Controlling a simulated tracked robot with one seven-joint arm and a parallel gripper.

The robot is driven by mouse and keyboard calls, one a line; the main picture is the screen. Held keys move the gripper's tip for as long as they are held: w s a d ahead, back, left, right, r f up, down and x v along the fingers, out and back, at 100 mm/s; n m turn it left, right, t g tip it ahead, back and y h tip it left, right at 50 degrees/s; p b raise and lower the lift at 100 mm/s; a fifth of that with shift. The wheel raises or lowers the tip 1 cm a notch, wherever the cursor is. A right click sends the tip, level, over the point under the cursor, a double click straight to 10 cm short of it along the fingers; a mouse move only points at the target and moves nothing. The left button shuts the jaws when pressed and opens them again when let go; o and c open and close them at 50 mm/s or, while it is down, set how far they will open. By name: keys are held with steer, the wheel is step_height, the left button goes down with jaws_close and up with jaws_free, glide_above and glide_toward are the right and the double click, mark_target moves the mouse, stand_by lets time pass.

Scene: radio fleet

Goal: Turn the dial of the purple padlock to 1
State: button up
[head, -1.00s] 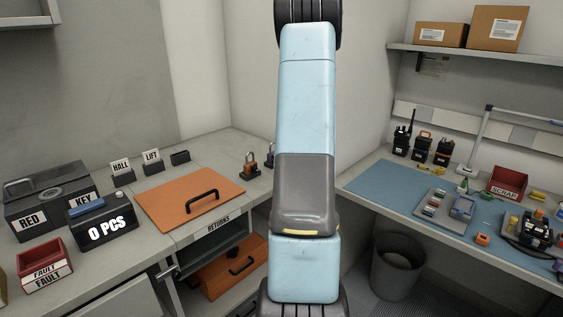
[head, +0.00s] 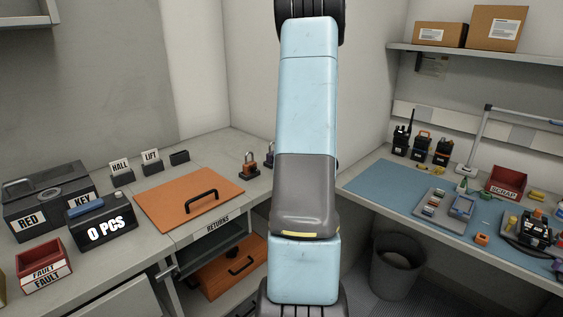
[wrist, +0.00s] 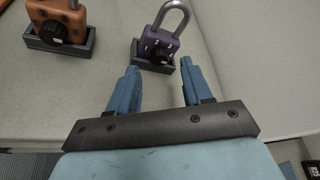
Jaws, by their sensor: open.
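The purple padlock (wrist: 159,44) stands in a dark holder (wrist: 149,62) in the wrist view, with its grey shackle up and a numbered dial on its front. The number set on the dial is too small to read. My gripper (wrist: 157,66) is open, its two blue fingers pointing at the padlock, with nothing between them. The padlock looks a little beyond the fingertips; I cannot tell the exact gap. In the head view the purple padlock (head: 269,160) is partly hidden behind my arm, and my gripper is not visible there.
An orange padlock (wrist: 60,20) in its own dark holder (wrist: 58,42) stands left of the purple one. A wall rises close on the right. An orange panel with a handle (head: 175,208) lies on the counter further left.

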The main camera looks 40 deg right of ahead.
steer(key=v, duration=1.1)
steer(key=shift+s, duration=0.2)
steer(key=shift+a, duration=0.1)
steer(key=w+a+r+n+g+y, duration=0.1)
steer(key=a+r+n+g+y, duration=0.3)
steer(key=a, duration=0.6)
steer(key=a+r+n+y, duration=0.25)
steer(key=a+n, duration=0.35)
steer(key=a, duration=0.3)
steer(key=w+a+r+n+g+y, duration=0.1)
steer(key=a+r+n+g+y, duration=0.3)
steer(key=a, duration=0.6)
steer(key=s+a+r+n+h, duration=0.3)
steer(key=s+a+n+h, duration=0.1)
steer(key=s+n, duration=0.3)
steer(key=s+a+r+n+h, duration=0.3)
steer(key=s+a+n+h, duration=0.1)
steer(key=s+n, duration=0.3)
steer(key=shift+s+r+n+g, duration=0.3)
steer(key=shift+s+n, duration=0.05)
steer(key=shift+n, duration=0.95)
